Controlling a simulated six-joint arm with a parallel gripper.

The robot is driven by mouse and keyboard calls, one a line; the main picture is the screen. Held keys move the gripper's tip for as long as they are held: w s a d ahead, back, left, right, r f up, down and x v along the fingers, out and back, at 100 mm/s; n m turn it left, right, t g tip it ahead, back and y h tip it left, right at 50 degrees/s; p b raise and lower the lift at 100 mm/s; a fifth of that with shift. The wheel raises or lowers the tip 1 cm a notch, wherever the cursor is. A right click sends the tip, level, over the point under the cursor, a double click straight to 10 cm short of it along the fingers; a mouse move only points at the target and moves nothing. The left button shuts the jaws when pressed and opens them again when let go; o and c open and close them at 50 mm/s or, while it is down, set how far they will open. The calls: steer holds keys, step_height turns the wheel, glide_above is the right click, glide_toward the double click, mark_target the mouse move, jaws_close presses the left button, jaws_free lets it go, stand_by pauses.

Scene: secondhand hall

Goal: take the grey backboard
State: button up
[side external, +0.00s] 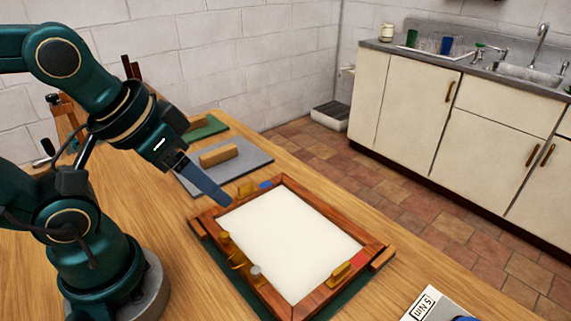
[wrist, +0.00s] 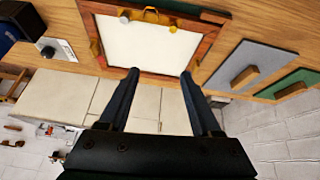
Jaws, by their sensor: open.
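The grey backboard (side external: 248,160) lies flat on the wooden table, behind the picture frame in the side view. A wooden grip block (side external: 219,156) sits on its top. The backboard also shows at the right of the wrist view (wrist: 238,57), off to the side of my fingers. My gripper (side external: 228,204) is open and empty.
A green board (side external: 205,129) with a wooden grip lies behind the grey one. Brass-coloured catches (side external: 239,260) stick up from the frame's edge. A labelled grey item (side external: 432,305) lies at the front. The table's right edge drops to a tiled floor.

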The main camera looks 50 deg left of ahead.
steer(key=w+r+n+t, duration=0.1)
steer(key=w+r+n, duration=0.4)
steer(key=n, duration=0.5)
steer(key=n+g, duration=0.1)
steer(key=n, duration=2.2)
glide_above(217, 151)
steer(key=d, duration=0.3)
step_height(217, 151, down, 11)
steer(key=a+f, duration=0.1)
steer(key=s+a+f+n, duration=0.1)
steer(key=s+f+n+g, duration=0.1)
steer(key=f, duration=0.1)
steer(key=shift+a, duration=0.4)
steer(key=shift+x, duration=2.4)
steer(key=shift+f, duration=0.15)
jaws_close()
